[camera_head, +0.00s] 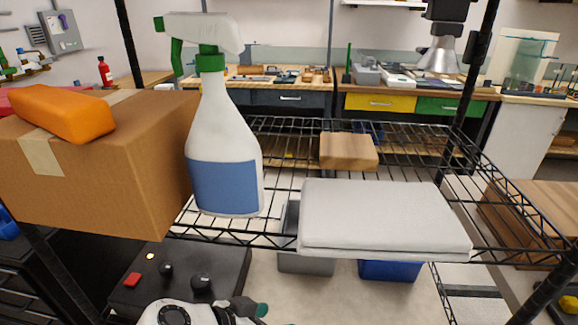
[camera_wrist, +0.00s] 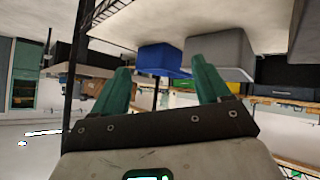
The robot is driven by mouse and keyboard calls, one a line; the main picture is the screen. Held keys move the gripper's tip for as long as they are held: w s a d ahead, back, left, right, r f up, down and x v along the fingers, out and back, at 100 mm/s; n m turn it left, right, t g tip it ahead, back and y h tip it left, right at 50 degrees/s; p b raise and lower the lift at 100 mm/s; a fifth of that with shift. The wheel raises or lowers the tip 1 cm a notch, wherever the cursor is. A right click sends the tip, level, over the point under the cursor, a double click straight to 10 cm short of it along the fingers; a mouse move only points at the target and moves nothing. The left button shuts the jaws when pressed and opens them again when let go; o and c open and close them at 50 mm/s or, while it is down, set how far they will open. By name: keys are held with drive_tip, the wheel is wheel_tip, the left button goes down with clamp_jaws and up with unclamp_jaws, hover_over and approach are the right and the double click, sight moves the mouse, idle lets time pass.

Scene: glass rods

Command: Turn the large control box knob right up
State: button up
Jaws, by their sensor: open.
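A black control box (camera_head: 225,262) lies low at the front left in the head view, below the wire shelf. It bears a red button (camera_head: 133,279), a smaller black knob (camera_head: 166,268) and a larger black knob (camera_head: 201,282). I cannot make out which way the larger knob points. My gripper (camera_head: 262,310) is at the bottom edge of the head view, to the right of and nearer than the larger knob, apart from it. In the wrist view my gripper (camera_wrist: 162,75) has its two teal fingers spread, with nothing between them. The control box does not show in the wrist view.
The wire shelf (camera_head: 280,237) above holds a cardboard box (camera_head: 150,165), a spray bottle (camera_head: 222,120), a white slab (camera_head: 380,215) and a wooden block (camera_head: 348,150). A grey bin (camera_head: 306,264) and a blue bin (camera_head: 390,270) stand below, right of the control box.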

drive_tip(key=s+d+f+n+g+y, duration=0.15)
drive_tip(key=d+f, duration=0.25)
drive_tip(key=d, duration=0.6)
drive_tip(key=s+d+f+n+g+y, duration=0.15)
drive_tip(key=d+f, duration=0.35)
drive_tip(key=d, duration=0.6)
drive_tip(key=s+d+r+n+t+y, duration=0.15)
drive_tip(key=s+d+n+y, duration=0.3)
drive_tip(key=s+d, duration=0.6)
drive_tip(key=s+f+g+b, duration=0.3)
drive_tip(key=s+f+b, duration=0.8)
drive_tip(key=f, duration=0.6)
wheel_tip(320, 180, up, 13)
drive_tip(key=p, duration=1.3)
drive_tip(key=shift+s+a+m+y, duration=0.3)
drive_tip(key=shift+s+m+y, duration=0.05)
